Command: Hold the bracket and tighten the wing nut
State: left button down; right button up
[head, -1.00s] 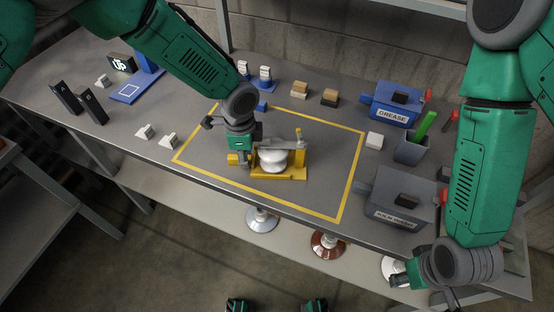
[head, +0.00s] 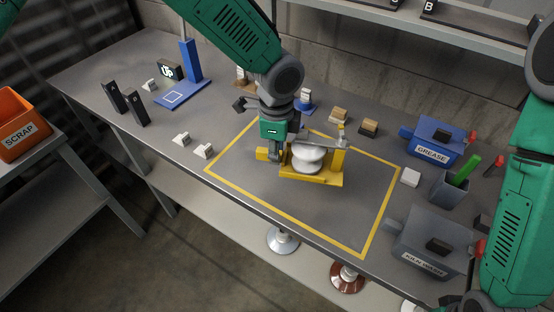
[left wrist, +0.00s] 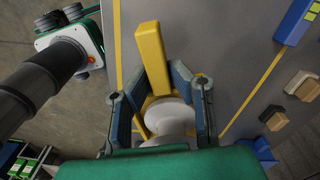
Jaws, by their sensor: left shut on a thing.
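The yellow bracket (head: 318,181) stands inside the yellow outline on the bench, with a white ribbed insulator (head: 308,158) in it. A grey bar crosses above the insulator to a yellow post (head: 338,161) at the right. A small piece tops the post; I cannot tell if it is the wing nut. My left gripper (head: 274,155) is shut at the bracket's left end. The left wrist view shows a yellow bar (left wrist: 150,55) of the bracket between the fingers (left wrist: 160,95), with the insulator (left wrist: 168,115) just below. My right gripper is out of view; its arm comes down at the right.
A blue grease box (head: 432,143), a grey kiln wash box (head: 428,240) and a cup with a green stick (head: 450,187) stand right of the outline. Small blocks lie behind it. A blue stand (head: 187,85) is at the back left. The outline's front area is clear.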

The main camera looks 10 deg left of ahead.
aim_at(280, 184)
pick_arm(q)
jog(key=shift+d+r, duration=0.1)
jog(key=shift+r, duration=0.1)
jog(key=shift+f, duration=0.15)
jog(key=shift+d+f+b, duration=0.2)
jog(key=shift+f+b, duration=0.85)
jog(key=shift+f, duration=1.2)
jog(key=shift+d+f+b, duration=0.2)
jog(key=shift+f+b, duration=0.8)
jog(key=shift+f, duration=1.2)
jog(key=shift+s+f, duration=0.1)
jog(key=shift+f, duration=0.05)
